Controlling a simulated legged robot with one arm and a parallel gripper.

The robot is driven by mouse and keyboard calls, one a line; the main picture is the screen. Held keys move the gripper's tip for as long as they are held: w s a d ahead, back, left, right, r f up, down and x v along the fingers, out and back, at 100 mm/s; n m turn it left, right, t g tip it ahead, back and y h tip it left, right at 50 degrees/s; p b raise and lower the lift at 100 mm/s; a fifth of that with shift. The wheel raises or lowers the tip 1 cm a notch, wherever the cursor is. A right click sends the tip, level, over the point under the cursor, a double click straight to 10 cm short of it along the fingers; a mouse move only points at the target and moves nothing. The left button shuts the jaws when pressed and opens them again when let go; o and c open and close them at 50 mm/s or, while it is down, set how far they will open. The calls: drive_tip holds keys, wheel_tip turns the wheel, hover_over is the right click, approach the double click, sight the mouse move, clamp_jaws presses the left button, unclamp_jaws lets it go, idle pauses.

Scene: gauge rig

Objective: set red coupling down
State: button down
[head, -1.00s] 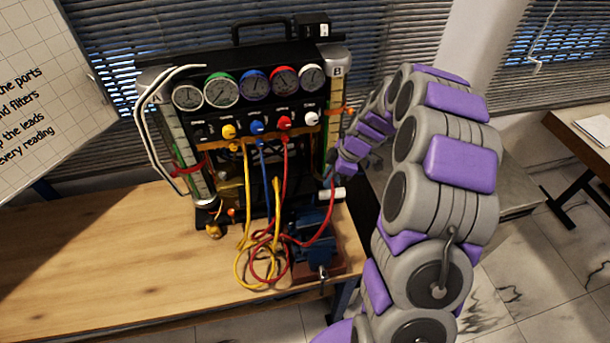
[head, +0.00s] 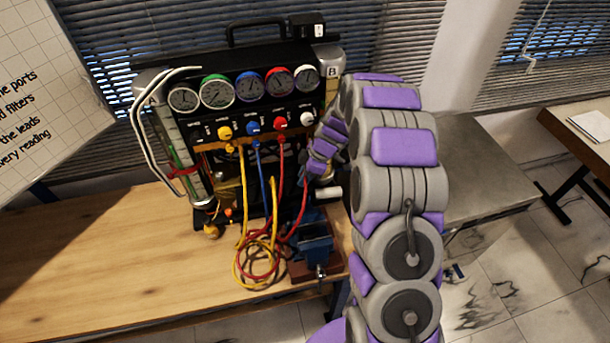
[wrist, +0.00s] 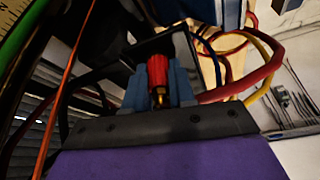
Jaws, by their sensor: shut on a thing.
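The red coupling (wrist: 158,72) shows in the wrist view as a ribbed red body with a brass tip. My gripper (wrist: 159,90) is shut on it, with a blue-grey finger on each side. In the head view my gripper end (head: 312,172) is at the right side of the gauge rig, above the blue vise (head: 314,238). The coupling cannot be made out there. A red hose (head: 303,205) runs from near my gripper down to the bench.
The gauge rig (head: 262,105) stands on the wooden bench (head: 110,255). Yellow and red hoses (head: 258,265) lie coiled in front of it, left of the vise. The left of the bench is clear. A grey table (head: 480,185) stands to the right.

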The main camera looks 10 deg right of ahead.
drive_tip(key=shift+a, duration=0.3)
drive_tip(key=c, duration=1.2)
unclamp_jaws()
drive_tip(key=shift+a+f, duration=0.1)
drive_tip(key=shift+a, duration=0.45)
drive_tip(key=shift+d, duration=0.6)
drive_tip(key=shift+d+r, duration=0.25)
drive_tip(key=shift+r, duration=0.1)
drive_tip(key=a+v, duration=0.1)
drive_tip(key=v, duration=0.9)
drive_tip(key=s+a+r+m+g, duration=0.1)
drive_tip(key=s+a+r+m, duration=0.25)
drive_tip(key=s+r, duration=0.45)
drive_tip(key=s+m+h, duration=0.1)
drive_tip(key=s+m, duration=0.2)
drive_tip(key=s, duration=0.8)
drive_tip(key=s+a+r+m+g+h, duration=0.1)
drive_tip(key=s+m, duration=0.3)
drive_tip(key=s, duration=0.7)
drive_tip(key=s+r+m+g+h, duration=0.1)
drive_tip(key=s+m, duration=0.3)
drive_tip(key=s, duration=0.7)
drive_tip(key=shift+s+a+r+m+h, duration=0.1)
drive_tip(key=shift+a+r+m+h, duration=0.15)
drive_tip(key=shift+h, duration=0.45)
